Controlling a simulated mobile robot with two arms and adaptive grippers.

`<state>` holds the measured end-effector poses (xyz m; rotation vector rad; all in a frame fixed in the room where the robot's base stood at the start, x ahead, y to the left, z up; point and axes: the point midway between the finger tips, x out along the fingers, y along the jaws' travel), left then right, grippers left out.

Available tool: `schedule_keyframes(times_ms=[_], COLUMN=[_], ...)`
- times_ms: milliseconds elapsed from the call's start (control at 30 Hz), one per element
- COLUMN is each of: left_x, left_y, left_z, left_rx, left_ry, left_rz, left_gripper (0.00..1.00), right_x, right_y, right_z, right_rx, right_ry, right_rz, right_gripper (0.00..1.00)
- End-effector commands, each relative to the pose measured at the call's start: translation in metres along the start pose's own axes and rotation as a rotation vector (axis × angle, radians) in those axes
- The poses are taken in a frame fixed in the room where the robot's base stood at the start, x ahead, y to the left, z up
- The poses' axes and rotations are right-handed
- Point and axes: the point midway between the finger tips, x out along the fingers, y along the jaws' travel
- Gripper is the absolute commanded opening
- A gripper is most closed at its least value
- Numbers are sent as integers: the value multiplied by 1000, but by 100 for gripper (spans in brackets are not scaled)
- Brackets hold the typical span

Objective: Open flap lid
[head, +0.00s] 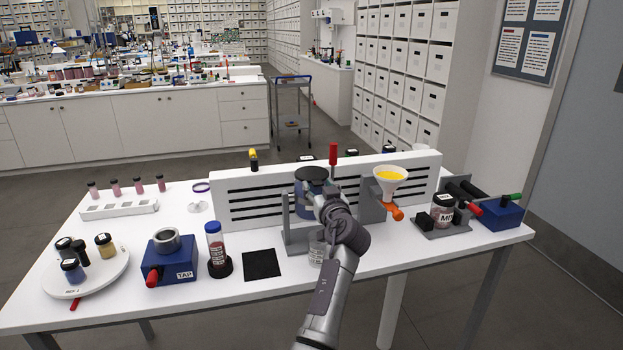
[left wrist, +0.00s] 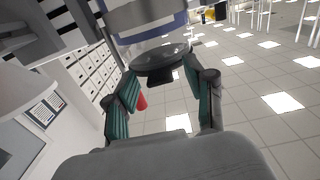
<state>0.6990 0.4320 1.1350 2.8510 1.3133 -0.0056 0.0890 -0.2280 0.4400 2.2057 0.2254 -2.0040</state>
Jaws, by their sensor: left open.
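A blue jar (head: 303,211) with a round black flap lid (head: 311,173) stands in a grey bracket (head: 291,237) at the middle of the table. The lid looks closed. My left gripper (head: 320,203) is in front of the jar and partly hides it. In the left wrist view the lid (left wrist: 160,58) and its small black tab (left wrist: 163,76) lie just beyond and between the tips of my open left fingers (left wrist: 168,84). I cannot tell whether a finger touches the tab. My right gripper is not in view.
A white slotted panel (head: 241,183) stands behind the jar. A funnel (head: 390,178) with an orange valve is to the right, with a labelled jar (head: 443,208) beyond. A black mat (head: 261,264), a blue TAP box (head: 170,263) and a round tray (head: 112,272) are to the left.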

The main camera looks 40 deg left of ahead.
Motion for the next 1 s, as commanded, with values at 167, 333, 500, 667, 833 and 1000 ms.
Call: schedule_keyframes(times_ms=[167,333,500,667,833,1000], left_x=[-2,-2,-1,-1,-1,-1], left_y=[2,2,2,2,2,2], left_z=[0,0,0,0,0,-1], left_rx=[0,0,0,1,0,0], left_ry=[0,0,0,0,0,0], left_rz=[0,0,0,0,0,0], left_gripper=[54,54,36,9,0,0], right_x=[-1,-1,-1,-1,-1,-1], right_y=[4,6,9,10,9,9], right_z=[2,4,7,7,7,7], right_rx=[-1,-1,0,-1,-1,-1], right_ry=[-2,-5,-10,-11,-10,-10], right_rz=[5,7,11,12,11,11], right_gripper=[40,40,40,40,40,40])
